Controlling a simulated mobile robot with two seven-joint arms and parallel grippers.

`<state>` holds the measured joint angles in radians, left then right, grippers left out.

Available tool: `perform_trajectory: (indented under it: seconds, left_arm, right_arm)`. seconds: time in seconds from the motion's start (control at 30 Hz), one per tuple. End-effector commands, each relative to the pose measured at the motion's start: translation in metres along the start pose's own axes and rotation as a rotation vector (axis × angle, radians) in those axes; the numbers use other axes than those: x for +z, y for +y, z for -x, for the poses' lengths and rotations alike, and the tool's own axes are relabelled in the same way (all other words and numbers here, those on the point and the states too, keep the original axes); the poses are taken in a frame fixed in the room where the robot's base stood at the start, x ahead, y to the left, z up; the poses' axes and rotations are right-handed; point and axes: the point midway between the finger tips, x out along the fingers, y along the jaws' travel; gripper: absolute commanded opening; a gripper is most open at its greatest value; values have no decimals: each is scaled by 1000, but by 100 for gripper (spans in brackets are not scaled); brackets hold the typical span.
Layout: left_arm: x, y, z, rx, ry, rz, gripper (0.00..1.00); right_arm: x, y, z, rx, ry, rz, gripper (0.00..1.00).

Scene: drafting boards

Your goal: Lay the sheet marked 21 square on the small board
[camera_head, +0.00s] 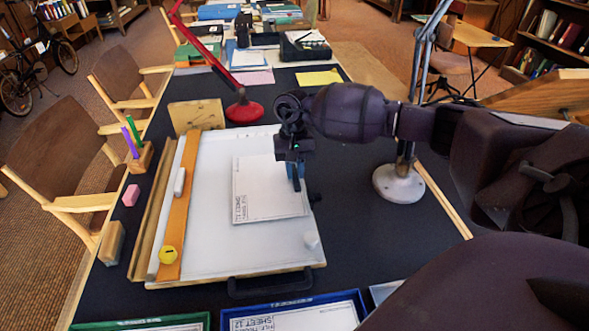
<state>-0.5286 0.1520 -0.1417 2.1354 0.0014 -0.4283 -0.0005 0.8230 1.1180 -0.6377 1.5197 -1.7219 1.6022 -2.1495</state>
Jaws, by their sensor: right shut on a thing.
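A white sheet (262,196) with a thin printed border is over the white small board (225,245), right of its middle. Its lettering at the lower left is too small to read surely. Its edges look nearly parallel to the board's; I cannot tell whether it lies flat or is slightly raised. My right gripper (296,181) points down at the sheet's right edge and is shut on it; the fingers hide part of that edge. An orange straightedge (180,200) runs along the board's left side. My left gripper is not in view.
A yellow round thing (168,255) and a pale bar (180,182) rest on the straightedge. Blue (360,297) and green (205,319) trays lie in front.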

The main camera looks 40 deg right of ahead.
Motion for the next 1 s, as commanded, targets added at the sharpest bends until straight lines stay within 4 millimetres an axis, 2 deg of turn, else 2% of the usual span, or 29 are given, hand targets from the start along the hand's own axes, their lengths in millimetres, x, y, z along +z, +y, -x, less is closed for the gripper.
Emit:
perform_trajectory:
  seconds: [0.83,0.87,1.0]
  left_arm:
    - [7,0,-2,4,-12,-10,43]
    - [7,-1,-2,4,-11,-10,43]
    - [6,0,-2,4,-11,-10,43]
  right_arm:
    - [-2,0,-6,0,0,0,0]
    - [-2,0,-6,0,0,0,20]
    - [-2,0,-6,0,0,0,42]
